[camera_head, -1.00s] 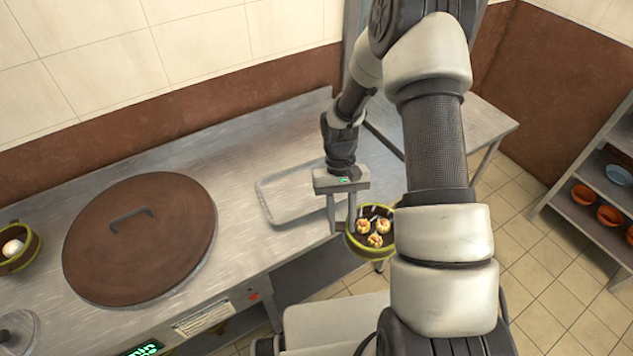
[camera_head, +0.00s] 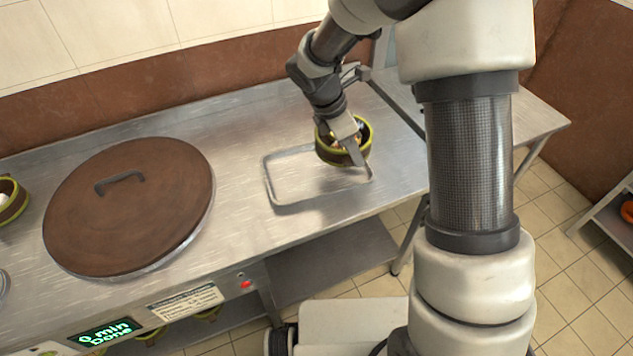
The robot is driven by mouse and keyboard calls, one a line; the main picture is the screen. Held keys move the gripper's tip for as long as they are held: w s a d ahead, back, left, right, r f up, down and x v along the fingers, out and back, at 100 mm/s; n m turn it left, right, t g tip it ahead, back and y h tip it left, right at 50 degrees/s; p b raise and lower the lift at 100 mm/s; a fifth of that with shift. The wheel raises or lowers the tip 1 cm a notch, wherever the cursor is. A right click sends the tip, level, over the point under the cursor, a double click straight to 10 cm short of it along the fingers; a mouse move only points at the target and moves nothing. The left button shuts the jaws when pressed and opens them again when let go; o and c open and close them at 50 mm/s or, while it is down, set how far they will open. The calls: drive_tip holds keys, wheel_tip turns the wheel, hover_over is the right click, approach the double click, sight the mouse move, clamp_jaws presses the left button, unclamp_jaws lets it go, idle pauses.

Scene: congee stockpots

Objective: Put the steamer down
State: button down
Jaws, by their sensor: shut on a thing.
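The steamer (camera_head: 329,157) is a small round dark basket with yellow-green rims and pale dumplings inside, partly hidden by my gripper. My gripper (camera_head: 356,160) is shut on the steamer at its near right side. The steamer is over the right part of a shallow metal tray (camera_head: 282,199) on the steel counter. I cannot tell whether its base touches the tray or hangs just above it.
A large brown lid (camera_head: 128,222) with a handle covers a pot in the counter at left. Another steamer (camera_head: 12,200) is at the left edge. The counter (camera_head: 235,220) between lid and tray is clear. A display (camera_head: 105,331) reads "0 min Done".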

sight(338, 163)
drive_tip(key=n, duration=0.1)
drive_tip(key=w+n+t+b, duration=0.1)
drive_tip(key=a+n, duration=0.1)
drive_tip(key=n, duration=0.1)
drive_tip(key=shift+w+a+r+t+y+b, duration=0.1)
drive_tip(key=shift+w+r+t+y+b, duration=0.05)
drive_tip(key=shift+r+t+y+b, duration=0.2)
drive_tip(key=n, duration=0.1)
drive_tip(key=a+r+n+y+b, duration=0.1)
drive_tip(key=shift+w+n+t, duration=0.25)
drive_tip(key=shift+w+n, duration=0.05)
drive_tip(key=shift+w, duration=0.05)
drive_tip(key=shift+a+f+b, duration=0.1)
drive_tip(key=shift+b, duration=0.2)
wheel_tip(338, 163, down, 10)
drive_tip(key=b, duration=0.3)
drive_tip(key=shift+r, duration=0.2)
drive_tip(key=shift+f+b, duration=0.2)
drive_tip(key=shift+b, duration=0.1)
drive_tip(key=c, duration=1.3)
unclamp_jaws()
drive_tip(key=shift+c, duration=0.2)
drive_tip(key=shift+r, duration=0.15)
